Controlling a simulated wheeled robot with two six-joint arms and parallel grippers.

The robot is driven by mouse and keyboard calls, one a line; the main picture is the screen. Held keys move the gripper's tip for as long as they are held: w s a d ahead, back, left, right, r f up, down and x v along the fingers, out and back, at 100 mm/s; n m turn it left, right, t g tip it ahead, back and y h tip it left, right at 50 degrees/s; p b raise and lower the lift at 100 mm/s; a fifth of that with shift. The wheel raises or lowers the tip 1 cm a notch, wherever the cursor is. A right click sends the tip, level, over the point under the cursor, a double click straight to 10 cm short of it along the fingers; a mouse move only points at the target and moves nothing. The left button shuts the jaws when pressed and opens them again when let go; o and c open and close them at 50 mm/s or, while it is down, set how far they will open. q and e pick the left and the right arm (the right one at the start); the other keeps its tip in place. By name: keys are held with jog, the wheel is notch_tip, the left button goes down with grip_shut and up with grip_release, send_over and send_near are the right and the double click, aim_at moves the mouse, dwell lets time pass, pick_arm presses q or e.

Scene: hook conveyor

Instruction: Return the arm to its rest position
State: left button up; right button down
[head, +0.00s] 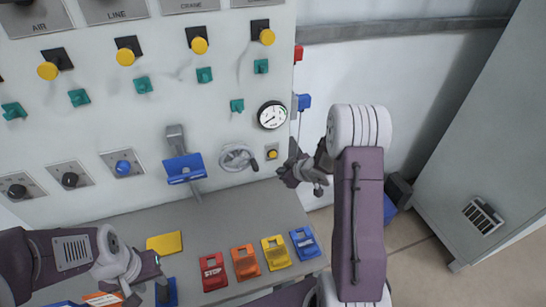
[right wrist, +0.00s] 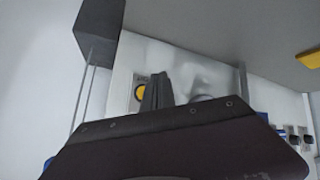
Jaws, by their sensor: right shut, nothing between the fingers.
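My right arm (head: 358,215) reaches up at the right of the head view, with a purple link and a white joint. My right gripper (head: 288,172) is in front of the panel's right edge, close to a small yellow button (head: 272,154). Its fingers are shut and empty; in the right wrist view the closed fingers (right wrist: 157,92) stand upright beside a yellow button (right wrist: 139,92). I cannot tell whether they touch the panel. My left gripper (head: 146,288) is low at the left, over the console's front; its finger opening is unclear.
A white panel (head: 225,100) carries yellow knobs, green switches, a gauge (head: 272,115), a handwheel (head: 238,158) and a blue-handled lever (head: 185,168). Red, orange, yellow and blue tags (head: 213,272) lie on the grey console (head: 205,222). A grey cabinet (head: 485,150) stands at right.

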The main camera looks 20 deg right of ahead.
dwell(0.3)
jog(key=s+a+r+m+g+h, duration=0.1)
jog(key=s+a+m+g, duration=0.2)
jog(key=s, duration=0.9)
jog(key=s+a+r+m+g+h, duration=0.1)
jog(key=s+a+m+g, duration=0.3)
jog(key=s, duration=0.8)
jog(key=shift+a+r+g, duration=0.4)
jog(key=shift+a+r, duration=0.35)
jog(key=shift+a, duration=0.2)
jog(key=shift+s, duration=0.1)
